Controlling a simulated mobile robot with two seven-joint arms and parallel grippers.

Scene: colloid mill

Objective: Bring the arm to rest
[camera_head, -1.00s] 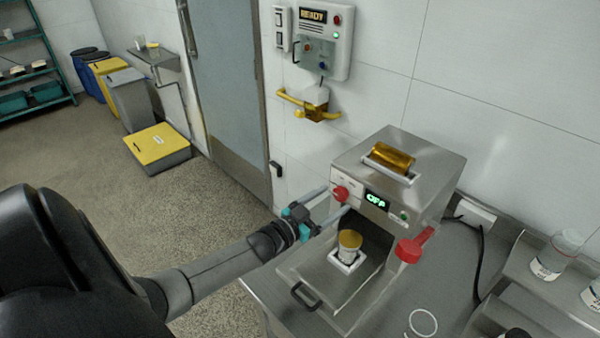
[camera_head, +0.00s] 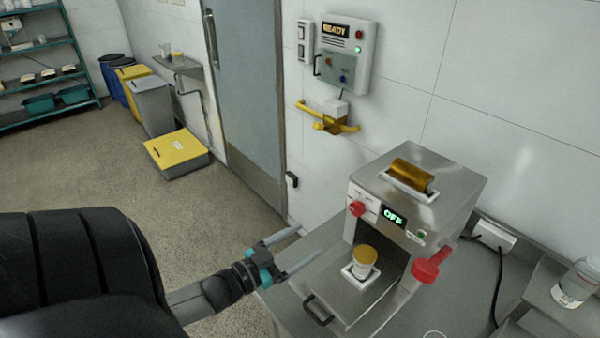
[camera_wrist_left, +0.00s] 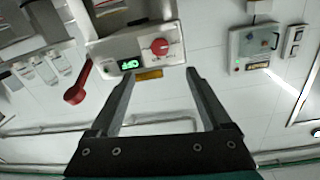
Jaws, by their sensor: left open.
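My left gripper (camera_head: 300,249) is open and empty, to the left of the colloid mill (camera_head: 445,185) and apart from it. In the left wrist view its two fingers (camera_wrist_left: 158,85) spread with nothing between them. The mill's display (camera_head: 393,216) reads OFF in green. A red knob (camera_head: 357,208) sits left of the display, and a red lever (camera_head: 432,265) sticks out at the right. A cup with a yellowish top (camera_head: 365,256) stands in a white holder under the mill. My right gripper is not in view.
The mill stands on a steel counter (camera_head: 462,290) with a dark cable at the right. A wall panel (camera_head: 345,52) reads READY, above a yellow wall bracket (camera_head: 328,122). A yellow-lidded bin (camera_head: 178,148) stands on the floor. The floor left of the counter is clear.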

